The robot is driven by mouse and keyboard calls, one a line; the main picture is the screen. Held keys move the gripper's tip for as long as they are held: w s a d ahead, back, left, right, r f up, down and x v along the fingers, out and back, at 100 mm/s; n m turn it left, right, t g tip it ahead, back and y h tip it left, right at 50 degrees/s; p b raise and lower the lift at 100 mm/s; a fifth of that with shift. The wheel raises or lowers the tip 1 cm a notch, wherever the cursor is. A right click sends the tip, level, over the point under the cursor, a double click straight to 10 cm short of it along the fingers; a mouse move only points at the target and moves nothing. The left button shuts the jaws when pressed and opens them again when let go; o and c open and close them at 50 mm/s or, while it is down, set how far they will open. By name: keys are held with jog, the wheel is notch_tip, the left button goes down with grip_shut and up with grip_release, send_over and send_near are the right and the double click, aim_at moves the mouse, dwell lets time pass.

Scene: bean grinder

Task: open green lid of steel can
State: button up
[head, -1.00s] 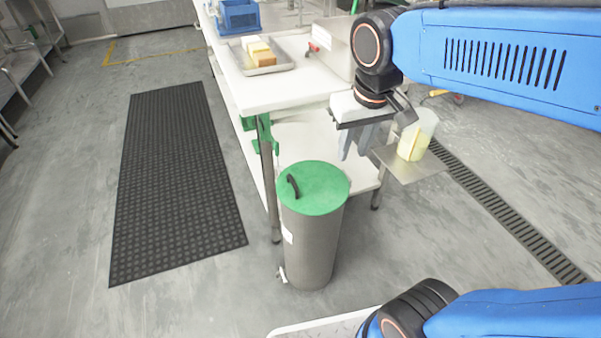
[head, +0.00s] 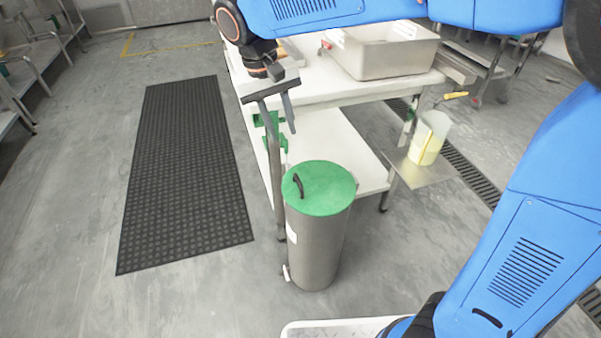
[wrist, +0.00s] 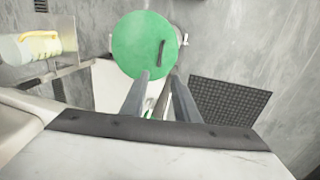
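The steel can (head: 316,250) stands upright on the floor in front of the white table. Its round green lid (head: 325,192) lies flat on top, closed, with a black arched handle (head: 298,186) near its left edge. In the wrist view the green lid (wrist: 138,45) is at the upper middle, with the handle (wrist: 161,54) toward its right side. My gripper (head: 284,118) is above and behind the can, over the table's front corner, apart from the lid. Its two fingers (wrist: 158,84) are spread with nothing between them.
The white table (head: 330,150) stands behind the can. A steel tub (head: 390,55) sits on it. A plastic jug (head: 428,140) stands on a side shelf (head: 420,175) to the right. A black mat (head: 185,180) lies left; the floor around it is clear.

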aim_at(297, 179)
jog(key=d+f, duration=0.1)
jog(key=f, duration=0.4)
jog(key=d+f, duration=0.1)
jog(key=f, duration=0.5)
jog(key=w+d+f, duration=0.1)
jog(key=f, duration=0.5)
jog(key=shift+d, duration=0.15)
grip_shut()
